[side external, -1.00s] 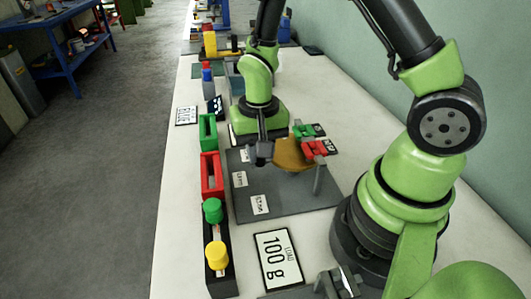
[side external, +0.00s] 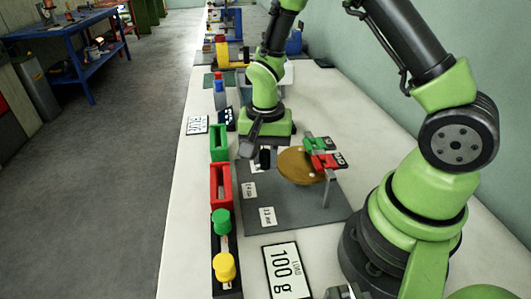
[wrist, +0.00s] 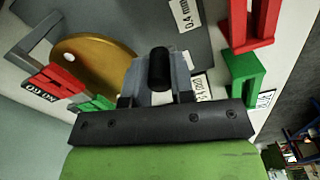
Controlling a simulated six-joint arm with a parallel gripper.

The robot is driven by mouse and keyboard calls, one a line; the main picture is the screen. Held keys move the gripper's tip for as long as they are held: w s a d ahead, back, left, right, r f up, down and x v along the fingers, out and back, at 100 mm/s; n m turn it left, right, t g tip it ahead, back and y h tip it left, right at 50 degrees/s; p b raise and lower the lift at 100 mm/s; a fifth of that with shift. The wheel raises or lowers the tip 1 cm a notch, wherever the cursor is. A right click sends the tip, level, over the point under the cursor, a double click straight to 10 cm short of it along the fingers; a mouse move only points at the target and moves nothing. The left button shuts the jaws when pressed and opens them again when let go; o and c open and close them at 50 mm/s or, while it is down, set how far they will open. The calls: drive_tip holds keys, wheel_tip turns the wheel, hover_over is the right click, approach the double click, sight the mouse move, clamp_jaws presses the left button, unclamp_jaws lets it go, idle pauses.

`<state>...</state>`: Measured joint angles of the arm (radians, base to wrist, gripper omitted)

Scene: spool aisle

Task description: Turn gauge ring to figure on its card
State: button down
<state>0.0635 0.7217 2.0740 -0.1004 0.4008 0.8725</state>
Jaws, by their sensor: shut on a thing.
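A brass-coloured disc (side external: 298,168) sits on a grey board (side external: 300,212) and shows in the wrist view (wrist: 100,50) with a small pale dot on it. My gripper (side external: 264,158) is low over the board, just left of the disc. In the wrist view its fingers (wrist: 158,80) are shut on a short black knob (wrist: 159,66) beside the disc. Whether the knob joins the disc is hidden. White cards lie on the board, one reading 0.4 mm (wrist: 184,14). I cannot tell which part is the gauge ring.
Red and green pieces (side external: 322,151) stand over the disc's right side, near a grey post (side external: 326,190). A green block (side external: 219,143), a red block (side external: 221,185), a green knob (side external: 221,221) and a yellow knob (side external: 224,266) line the board's left side.

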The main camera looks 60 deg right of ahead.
drive_tip(key=c, duration=1)
unclamp_jaws()
drive_tip(key=shift+r, duration=0.1)
wheel_tip(320, 180, up, 9)
drive_tip(key=shift+r, duration=0.4)
